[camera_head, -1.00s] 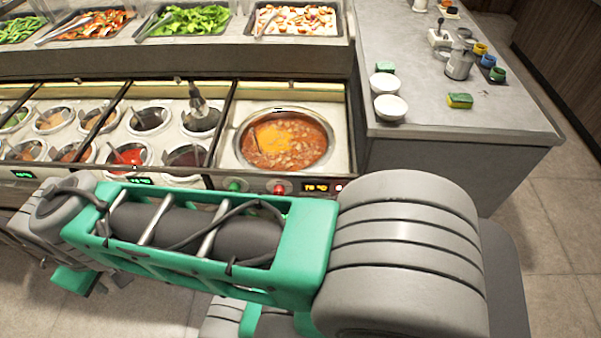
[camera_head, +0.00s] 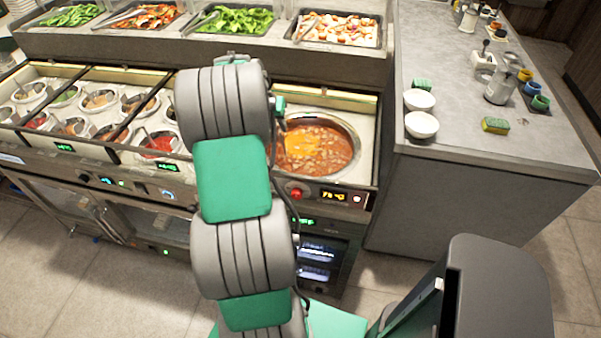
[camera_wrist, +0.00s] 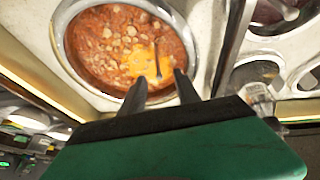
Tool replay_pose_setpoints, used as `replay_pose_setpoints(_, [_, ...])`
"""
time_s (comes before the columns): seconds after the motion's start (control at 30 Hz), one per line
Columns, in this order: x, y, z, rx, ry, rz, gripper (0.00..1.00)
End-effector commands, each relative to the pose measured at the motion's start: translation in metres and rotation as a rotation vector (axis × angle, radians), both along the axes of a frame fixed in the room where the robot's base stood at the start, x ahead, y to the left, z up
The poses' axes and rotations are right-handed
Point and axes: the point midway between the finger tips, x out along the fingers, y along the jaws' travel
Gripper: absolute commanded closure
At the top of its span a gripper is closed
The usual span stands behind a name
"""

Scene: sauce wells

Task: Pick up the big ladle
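The big round pot of orange-red stew (camera_head: 345,150) sits in the counter right of my arm. It also shows in the wrist view (camera_wrist: 92,73). A thin dark handle (camera_wrist: 158,58), apparently the ladle's, stands in the stew; its bowl is hidden. My gripper (camera_wrist: 160,78) is open, its two dark fingers apart and pointing over the near edge of the pot. The handle shows just beyond the fingertips, between them; I see no grip on it. In the head view my arm hides the gripper.
Small sauce wells (camera_head: 75,127) with spoons fill the counter to the left. A metallic utensil (camera_wrist: 258,95) stands close beside my gripper. Food trays (camera_head: 338,28) line the raised shelf behind. White bowls (camera_head: 421,125) and a sponge (camera_head: 495,125) rest on the right counter.

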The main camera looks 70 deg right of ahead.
Motion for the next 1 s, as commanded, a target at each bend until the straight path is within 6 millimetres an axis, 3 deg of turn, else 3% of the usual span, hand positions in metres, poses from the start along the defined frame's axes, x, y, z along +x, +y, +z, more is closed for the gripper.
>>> replay_pose_setpoints(0.4, [-0.006, -0.028, -0.055, 0.002, 0.000, 0.005, 0.62])
replay_pose_setpoints(0.63, [-0.006, -0.029, -0.059, 0.000, -0.001, 0.006, 0.62])
replay_pose_setpoints(1.0, [-0.006, -0.029, -0.058, 0.001, -0.002, 0.006, 0.91])
